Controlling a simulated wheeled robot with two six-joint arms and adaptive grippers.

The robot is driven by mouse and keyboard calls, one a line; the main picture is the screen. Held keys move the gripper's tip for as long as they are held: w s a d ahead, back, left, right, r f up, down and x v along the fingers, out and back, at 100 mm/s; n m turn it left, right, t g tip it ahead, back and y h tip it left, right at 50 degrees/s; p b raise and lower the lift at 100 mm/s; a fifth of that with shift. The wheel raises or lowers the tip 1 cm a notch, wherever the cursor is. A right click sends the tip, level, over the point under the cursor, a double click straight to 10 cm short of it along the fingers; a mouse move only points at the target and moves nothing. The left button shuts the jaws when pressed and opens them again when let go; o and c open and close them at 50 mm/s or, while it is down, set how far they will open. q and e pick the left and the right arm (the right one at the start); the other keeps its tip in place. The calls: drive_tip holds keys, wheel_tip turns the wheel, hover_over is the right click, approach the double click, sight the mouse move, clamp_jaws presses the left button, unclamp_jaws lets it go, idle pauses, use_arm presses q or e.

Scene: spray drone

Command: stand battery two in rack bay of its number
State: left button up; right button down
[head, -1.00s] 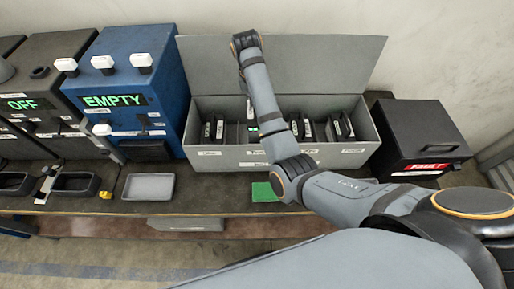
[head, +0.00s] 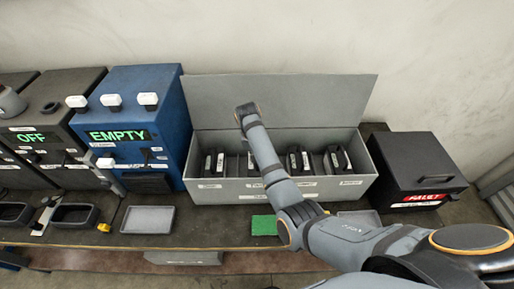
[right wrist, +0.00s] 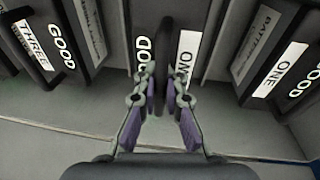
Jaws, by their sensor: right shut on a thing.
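In the right wrist view my right gripper (right wrist: 161,82) is shut on the dark upright grip of a battery (right wrist: 143,55). In the head view the grey open-lidded rack box (head: 225,191) holds dark batteries (head: 334,160) in bays. My forearm crosses it and hides the gripper. Whether the held battery rests on the bay floor cannot be told.
A blue EMPTY unit (head: 140,110) stands left of the box and a black FAULT case (head: 415,165) right. The raised lid (head: 310,100) stands behind. A grey tray (head: 148,220) and a green pad (head: 264,225) lie in front on the bench.

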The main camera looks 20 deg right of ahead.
drive_tip(key=shift+w+d+f, duration=0.1)
drive_tip(key=shift+w+f, duration=0.15)
drive_tip(key=shift+f, duration=0.2)
drive_tip(key=c, duration=1.9)
unclamp_jaws()
drive_tip(key=shift+s+f, duration=0.2)
drive_tip(key=o, duration=0.5)
drive_tip(key=shift+s, duration=0.1)
drive_tip(key=r, duration=0.4)
drive_tip(key=a+r+b, duration=0.1)
drive_tip(key=r, duration=0.3)
drive_tip(key=s+a+r, duration=0.1)
drive_tip(key=r, duration=0.3)
